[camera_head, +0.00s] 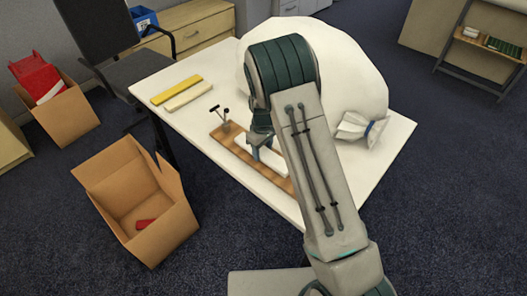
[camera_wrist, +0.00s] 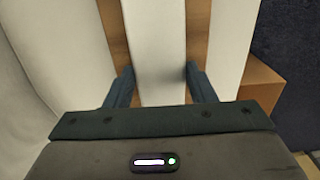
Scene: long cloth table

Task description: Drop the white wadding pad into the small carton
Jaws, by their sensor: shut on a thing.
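The white wadding pad (camera_head: 275,164) lies along a brown wooden board (camera_head: 222,139) on the table, partly hidden by my arm. My gripper (camera_head: 258,148) is over the pad, with its jaws shut on it. In the wrist view, the pad (camera_wrist: 155,50) runs between the two fingers of my gripper (camera_wrist: 160,86), with board showing on both sides. An open brown carton (camera_head: 165,226) with a small red thing inside stands on the floor left of the table. A second open carton (camera_head: 67,116), holding red things, is farther back. I cannot tell which is the small carton.
A big white bag (camera_head: 345,75) fills the table's right and back. A yellow bar (camera_head: 177,89) and a pale bar (camera_head: 188,95) lie at the table's left. A black-handled tool (camera_head: 223,117) stands at the board's far end. A dark chair (camera_head: 100,35) is behind.

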